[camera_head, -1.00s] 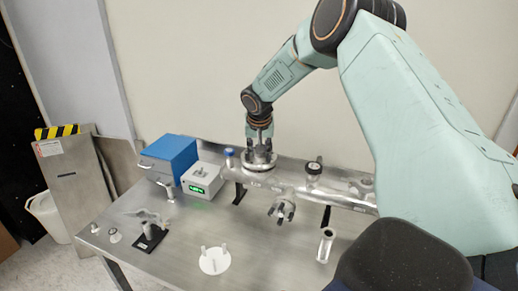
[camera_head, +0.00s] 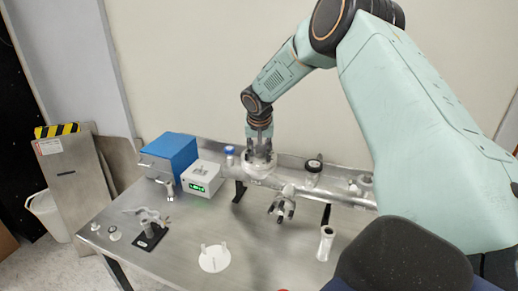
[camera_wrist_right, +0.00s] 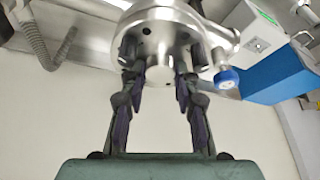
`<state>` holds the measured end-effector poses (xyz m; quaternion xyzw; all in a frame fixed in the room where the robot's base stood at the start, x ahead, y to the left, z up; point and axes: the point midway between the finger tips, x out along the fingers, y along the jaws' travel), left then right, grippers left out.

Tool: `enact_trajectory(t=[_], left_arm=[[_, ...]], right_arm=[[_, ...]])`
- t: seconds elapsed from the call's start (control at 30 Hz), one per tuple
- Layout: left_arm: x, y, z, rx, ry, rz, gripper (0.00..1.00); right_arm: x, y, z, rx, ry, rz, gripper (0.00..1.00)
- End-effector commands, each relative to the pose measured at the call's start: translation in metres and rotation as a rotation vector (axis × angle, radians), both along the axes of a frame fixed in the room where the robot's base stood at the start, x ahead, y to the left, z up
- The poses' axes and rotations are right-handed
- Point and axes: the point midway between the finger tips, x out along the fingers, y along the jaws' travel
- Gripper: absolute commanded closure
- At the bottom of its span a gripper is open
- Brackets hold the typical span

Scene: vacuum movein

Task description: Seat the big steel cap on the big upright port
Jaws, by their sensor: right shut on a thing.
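The big steel cap (camera_wrist_right: 160,18) shows in the right wrist view as a round, shiny disc at the fingertips, with a short stub between the fingers. My right gripper (camera_head: 259,151) is shut on the cap over the big upright port at the left end of the steel tube (camera_head: 280,181). It also shows in the right wrist view (camera_wrist_right: 163,62), with a finger on each side of the stub. Cap and port run together in the head view, and I cannot tell whether the cap sits flush. My left gripper is not in view.
A blue box (camera_head: 169,155) and a grey box with a green display (camera_head: 201,180) stand left of the tube. A white disc (camera_head: 214,258) and a black-based fitting (camera_head: 149,235) lie in front. A blue-knobbed valve (camera_wrist_right: 226,76) is close beside the gripper.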

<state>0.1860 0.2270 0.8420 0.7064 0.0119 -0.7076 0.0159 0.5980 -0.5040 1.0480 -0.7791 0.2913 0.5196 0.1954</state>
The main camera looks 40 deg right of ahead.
Motion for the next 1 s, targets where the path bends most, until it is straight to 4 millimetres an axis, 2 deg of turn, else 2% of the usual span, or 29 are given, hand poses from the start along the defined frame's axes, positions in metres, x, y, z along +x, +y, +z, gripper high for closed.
enact_trajectory(t=[0.17,0.2,0.47,0.77,0.87,1.0], left_arm=[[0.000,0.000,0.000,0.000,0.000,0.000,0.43],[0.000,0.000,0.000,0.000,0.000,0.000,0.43],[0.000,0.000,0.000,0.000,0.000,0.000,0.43],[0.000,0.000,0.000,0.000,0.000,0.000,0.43],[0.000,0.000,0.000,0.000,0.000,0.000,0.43],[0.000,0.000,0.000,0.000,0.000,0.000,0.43]], right_arm=[[0.003,-0.001,0.004,-0.002,-0.009,0.001,1.00],[0.003,-0.001,0.004,-0.002,-0.009,0.001,0.66],[0.001,0.000,0.002,-0.001,-0.003,0.001,0.44],[-0.002,0.001,-0.002,0.003,0.007,-0.001,0.43],[-0.003,0.002,0.003,0.003,0.004,0.000,0.43],[-0.007,0.007,0.023,0.003,-0.001,0.001,0.43]])
